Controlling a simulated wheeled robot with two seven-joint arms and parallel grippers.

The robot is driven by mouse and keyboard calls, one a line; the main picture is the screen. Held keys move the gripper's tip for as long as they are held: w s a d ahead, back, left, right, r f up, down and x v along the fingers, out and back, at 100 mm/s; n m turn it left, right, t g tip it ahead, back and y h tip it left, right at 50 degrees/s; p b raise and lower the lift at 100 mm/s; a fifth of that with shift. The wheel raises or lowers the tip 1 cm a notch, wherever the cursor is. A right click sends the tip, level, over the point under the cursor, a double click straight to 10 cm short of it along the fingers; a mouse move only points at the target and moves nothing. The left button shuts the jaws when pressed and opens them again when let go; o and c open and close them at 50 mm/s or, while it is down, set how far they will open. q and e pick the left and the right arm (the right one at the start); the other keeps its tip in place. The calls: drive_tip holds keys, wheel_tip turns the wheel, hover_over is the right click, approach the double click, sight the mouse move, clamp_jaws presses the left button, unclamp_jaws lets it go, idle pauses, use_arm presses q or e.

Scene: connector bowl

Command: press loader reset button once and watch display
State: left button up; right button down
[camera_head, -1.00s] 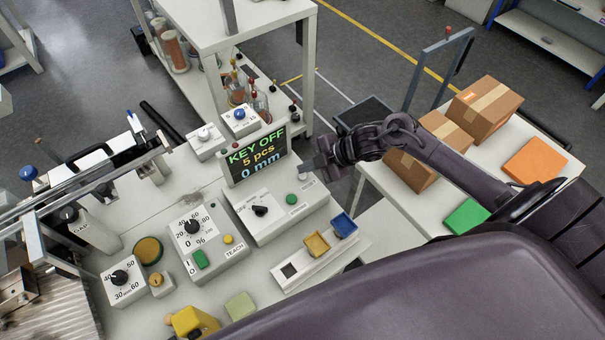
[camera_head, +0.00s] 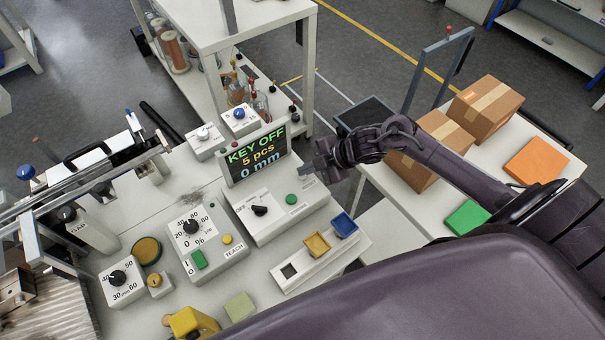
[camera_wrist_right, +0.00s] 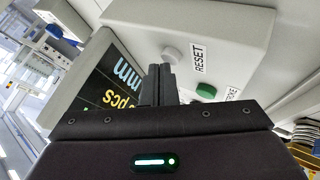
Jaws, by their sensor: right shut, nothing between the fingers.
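The display (camera_head: 256,157) stands at the back of the loader's white control box (camera_head: 262,222) and reads "KEY OFF", "5 pcs", "0 mm". In the right wrist view, a pale round reset button (camera_wrist_right: 172,53) sits by the label "RESET" on the box. My right gripper (camera_head: 304,173) is shut and empty beside the display, over the box's right end. In the wrist view its fingertips (camera_wrist_right: 160,68) are close to the reset button; I cannot tell whether they touch. My left gripper is not in view.
A green button (camera_head: 291,199) and a black knob (camera_head: 260,211) share the box. Cardboard boxes (camera_head: 486,107) stand on a table at right, near my right arm.

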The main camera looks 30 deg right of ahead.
sight(307, 178)
drive_tip(key=shift+f, duration=0.35)
drive_tip(key=shift+r, duration=0.15)
idle(0.3)
drive_tip(key=shift+r+p, duration=0.7)
drive_tip(key=shift+r, duration=0.1)
wheel_tip(307, 178, up, 5)
drive_tip(key=p, duration=0.4)
idle(0.3)
drive_tip(key=shift+s, duration=0.1)
idle(0.4)
